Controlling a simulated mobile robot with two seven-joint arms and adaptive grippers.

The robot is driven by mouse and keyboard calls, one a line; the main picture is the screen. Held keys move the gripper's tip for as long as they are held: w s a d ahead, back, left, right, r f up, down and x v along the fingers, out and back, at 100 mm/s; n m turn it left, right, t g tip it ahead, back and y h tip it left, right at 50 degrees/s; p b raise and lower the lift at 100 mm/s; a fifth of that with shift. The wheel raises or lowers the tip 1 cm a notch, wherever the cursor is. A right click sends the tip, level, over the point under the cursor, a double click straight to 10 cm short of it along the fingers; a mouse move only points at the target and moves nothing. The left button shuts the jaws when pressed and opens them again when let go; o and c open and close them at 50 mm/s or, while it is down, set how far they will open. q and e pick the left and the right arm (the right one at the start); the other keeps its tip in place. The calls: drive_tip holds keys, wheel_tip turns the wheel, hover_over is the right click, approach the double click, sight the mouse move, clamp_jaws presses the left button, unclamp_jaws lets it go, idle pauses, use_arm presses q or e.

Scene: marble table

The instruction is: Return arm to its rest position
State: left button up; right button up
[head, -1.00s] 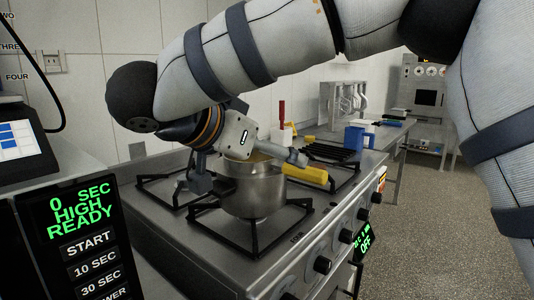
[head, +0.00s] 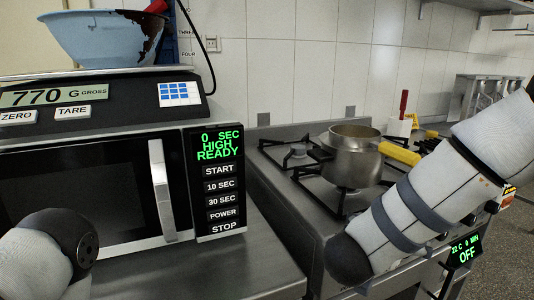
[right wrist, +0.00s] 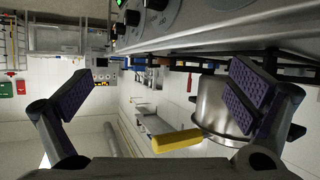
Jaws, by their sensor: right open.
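My right arm (head: 445,200) crosses the right side of the head view, in front of the stove. Its gripper is hidden there. In the right wrist view my right gripper (right wrist: 140,90) is open, its purple-padded fingers wide apart with nothing held between them. A metal pot (head: 352,158) with a yellow handle (head: 400,153) stands on the stove. The pot also shows in the right wrist view (right wrist: 214,103), partly behind one finger. Part of my left arm (head: 50,255) shows at the lower left of the head view. My left gripper is out of view.
The stove (head: 290,215) lies beneath and beside my right arm. A microwave (head: 85,195) stands at the left, with a scale (head: 130,98) and blue bowl (head: 100,38) on top. The steel counter (head: 235,270) in front of it is clear.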

drive_tip(key=s+a+f+n+g+y, duration=0.1)
drive_tip(key=s+f+n+y, duration=0.2)
drive_tip(key=s+f, duration=0.6)
drive_tip(key=s+a+f+n+g+y, duration=0.1)
drive_tip(key=s+f+n+g+y, duration=0.3)
drive_tip(key=f, duration=0.8)
drive_tip(key=s+f+g+y, duration=0.1)
drive_tip(key=s+f+g, duration=0.2)
drive_tip(key=s, duration=1.1)
drive_tip(key=s+f+g+y, duration=0.1)
drive_tip(key=s+f+g, duration=0.2)
drive_tip(key=s, duration=1.1)
drive_tip(key=shift+f, duration=0.65)
drive_tip(key=shift+w, duration=0.1)
